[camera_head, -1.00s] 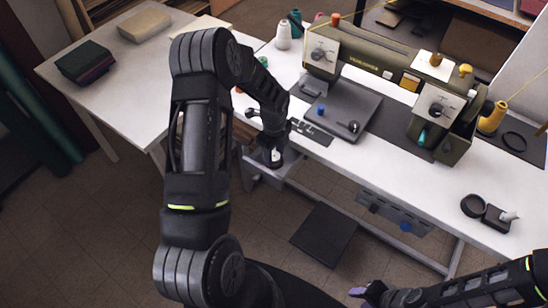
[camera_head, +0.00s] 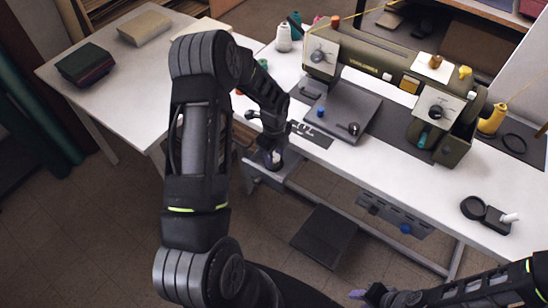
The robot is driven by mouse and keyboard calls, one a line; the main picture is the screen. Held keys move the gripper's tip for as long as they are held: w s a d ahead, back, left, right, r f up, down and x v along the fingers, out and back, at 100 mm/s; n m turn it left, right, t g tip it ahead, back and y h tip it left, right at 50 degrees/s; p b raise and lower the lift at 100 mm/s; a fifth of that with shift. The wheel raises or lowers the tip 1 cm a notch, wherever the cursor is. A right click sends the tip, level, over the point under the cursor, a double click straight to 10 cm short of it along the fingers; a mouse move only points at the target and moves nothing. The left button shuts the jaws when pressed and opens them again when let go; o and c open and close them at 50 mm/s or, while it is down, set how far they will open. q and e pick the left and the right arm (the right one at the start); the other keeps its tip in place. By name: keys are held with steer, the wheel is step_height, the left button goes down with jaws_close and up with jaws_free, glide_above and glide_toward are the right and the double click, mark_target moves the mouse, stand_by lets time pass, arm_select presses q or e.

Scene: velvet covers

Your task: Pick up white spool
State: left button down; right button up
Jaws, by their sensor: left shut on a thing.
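My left gripper (camera_head: 272,156) reaches down at the front edge of the white sewing table (camera_head: 390,162), over a grey drawer-like box (camera_head: 262,176) below the tabletop. It is shut on a small white thing, which looks like the white spool (camera_head: 273,159). The fingers hide most of it, and I cannot tell whether it still touches the box. A white thread cone (camera_head: 284,38) stands upright at the back of the table, away from the gripper. My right gripper (camera_head: 366,296) is partly in view at the bottom; its jaws are unclear.
An olive sewing machine (camera_head: 395,70) stands on the table, with a yellow thread cone (camera_head: 493,118) to its right. A black round-ended tool (camera_head: 474,207) lies near the right front. Folded dark cloth (camera_head: 85,63) lies on the left table. A dark pedal (camera_head: 324,236) is below.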

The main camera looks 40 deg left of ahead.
mark_target(274, 157)
arm_select(q)
step_height(274, 157, up, 10)
steer(key=b, duration=0.1)
steer(key=shift+b, duration=0.35)
steer(key=shift+w, duration=0.1)
stand_by(0.4)
